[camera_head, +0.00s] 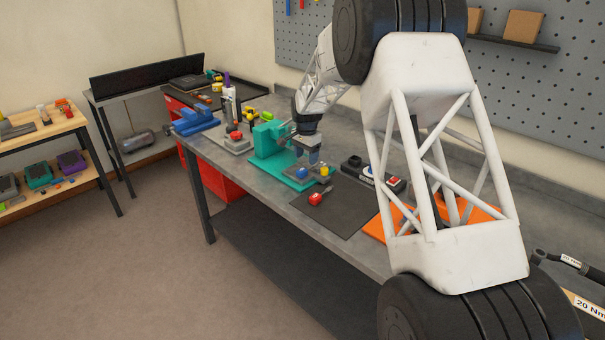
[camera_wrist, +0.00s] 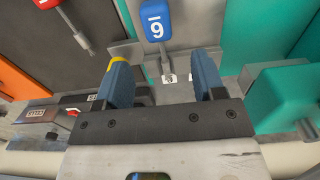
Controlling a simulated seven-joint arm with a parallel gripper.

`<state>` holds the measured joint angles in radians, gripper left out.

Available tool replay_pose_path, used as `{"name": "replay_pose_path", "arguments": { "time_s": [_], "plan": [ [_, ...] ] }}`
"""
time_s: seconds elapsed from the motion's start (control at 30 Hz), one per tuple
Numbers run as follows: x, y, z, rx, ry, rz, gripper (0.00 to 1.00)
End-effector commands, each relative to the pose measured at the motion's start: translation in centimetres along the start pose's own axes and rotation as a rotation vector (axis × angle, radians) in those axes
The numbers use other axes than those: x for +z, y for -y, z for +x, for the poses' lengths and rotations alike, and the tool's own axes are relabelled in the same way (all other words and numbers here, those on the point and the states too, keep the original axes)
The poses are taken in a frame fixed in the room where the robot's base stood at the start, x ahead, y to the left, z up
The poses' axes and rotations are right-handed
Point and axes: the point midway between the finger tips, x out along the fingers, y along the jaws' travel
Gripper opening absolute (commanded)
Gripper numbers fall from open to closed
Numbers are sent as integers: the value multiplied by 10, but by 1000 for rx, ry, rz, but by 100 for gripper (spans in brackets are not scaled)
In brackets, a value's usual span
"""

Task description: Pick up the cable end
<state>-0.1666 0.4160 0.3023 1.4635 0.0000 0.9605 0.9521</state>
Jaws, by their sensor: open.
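My gripper (camera_wrist: 160,62) is open, its two blue fingers apart with nothing held between them. In the head view my gripper (camera_head: 313,157) is low over the teal fixture (camera_head: 268,140) and its base. I cannot make out a cable end for certain. A blue piece marked 9 (camera_wrist: 156,20), with a thin metal stem, lies just beyond the fingertips in the wrist view. A yellow part (camera_wrist: 118,60) shows at the left fingertip, partly hidden by it. A red-handled piece (camera_wrist: 72,22) with a metal stem is farther left; it also shows in the head view (camera_head: 316,198).
A dark mat (camera_head: 338,216) lies right of the teal base. Beyond are a dark box with a red switch (camera_head: 395,184) and an orange board (camera_head: 375,230). A grey fixture with a red knob (camera_head: 236,136) and a blue vise (camera_head: 194,120) stand left along the bench.

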Motion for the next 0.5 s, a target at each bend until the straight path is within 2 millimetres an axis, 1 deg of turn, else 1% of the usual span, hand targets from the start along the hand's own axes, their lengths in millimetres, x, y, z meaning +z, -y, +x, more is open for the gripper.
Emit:
{"name": "replay_pose_path", "arguments": {
  "time_s": [0.1, 0.37, 0.5],
  "plan": [
    [0, 0, 3, 0, 0, 0, 63],
    [0, 0, 4, 0, 0, 0, 63],
    [0, 0, 8, 0, 0, 0, 63]
  ]
}}
